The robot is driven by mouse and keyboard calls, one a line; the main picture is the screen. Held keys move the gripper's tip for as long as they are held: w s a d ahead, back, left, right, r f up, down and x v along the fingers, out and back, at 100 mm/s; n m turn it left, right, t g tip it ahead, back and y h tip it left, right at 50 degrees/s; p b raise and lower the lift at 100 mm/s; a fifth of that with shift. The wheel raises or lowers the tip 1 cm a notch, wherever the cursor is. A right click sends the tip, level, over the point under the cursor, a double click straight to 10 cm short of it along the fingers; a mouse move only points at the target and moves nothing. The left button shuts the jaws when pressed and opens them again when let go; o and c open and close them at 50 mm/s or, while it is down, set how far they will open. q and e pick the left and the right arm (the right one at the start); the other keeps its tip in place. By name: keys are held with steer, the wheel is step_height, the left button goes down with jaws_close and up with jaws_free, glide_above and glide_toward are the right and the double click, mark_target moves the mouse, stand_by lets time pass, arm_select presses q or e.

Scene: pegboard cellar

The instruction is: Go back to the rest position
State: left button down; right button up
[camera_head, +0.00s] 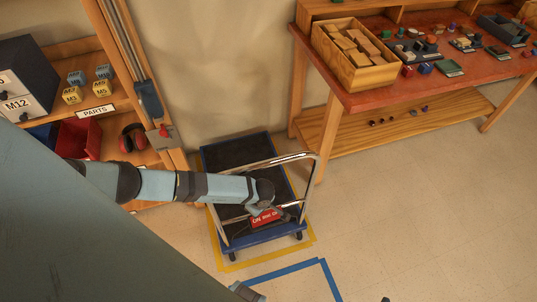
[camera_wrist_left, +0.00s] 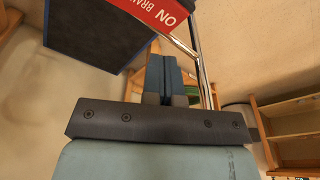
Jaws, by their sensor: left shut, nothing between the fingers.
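My left arm reaches in from the left across the head view, over a platform trolley (camera_head: 233,152) with a dark deck, blue edge and chrome handle. My left gripper (camera_head: 290,208) is by the handle and the red sign (camera_head: 265,217) at the handle end, partly hard to make out there. In the left wrist view its two blue fingers (camera_wrist_left: 165,72) are together with nothing between them. The chrome handle (camera_wrist_left: 198,60) and the red sign (camera_wrist_left: 158,12) show just past the fingers; I cannot tell whether they touch.
A shelf with bins and a red box (camera_head: 80,137) stands at left. A red-topped workbench (camera_head: 450,82) with a wooden tray (camera_head: 352,78) and small parts stands at upper right. Yellow and blue tape marks the floor (camera_head: 420,200), which is clear at right.

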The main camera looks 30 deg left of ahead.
stand_by(0.4)
arm_select(q)
steer(key=s+d+r+n+h+p, duration=0.1)
steer(key=s+d+r+n+h, duration=0.2)
steer(key=d, duration=0.4)
steer(key=s+d+r+n+h+p, duration=0.1)
steer(key=s+d+r+n+h, duration=0.2)
steer(key=d, duration=0.4)
steer(key=s+d+r+n+h, duration=0.2)
steer(key=d+h, duration=0.2)
steer(key=d, duration=0.2)
steer(key=d+r+n+t+h+p, duration=0.2)
steer(key=d+r+n+t+h, duration=0.3)
steer(key=r+n, duration=0.4)
steer(key=w+a+r+n+t+y+p, duration=0.3)
steer(key=r+n+t, duration=0.5)
steer(key=n, duration=0.8)
steer(key=s+a+n+g+y, duration=0.1)
steer(key=s+a+n+y, duration=0.2)
steer(key=a+n, duration=0.3)
steer(key=s+a+r+n+g+y+p, duration=0.1)
steer(key=s+a+n+y, duration=0.3)
steer(key=n, duration=1)
steer(key=a, duration=0.3)
steer(key=shift+r, duration=0.3)
steer(key=shift+a, duration=0.1)
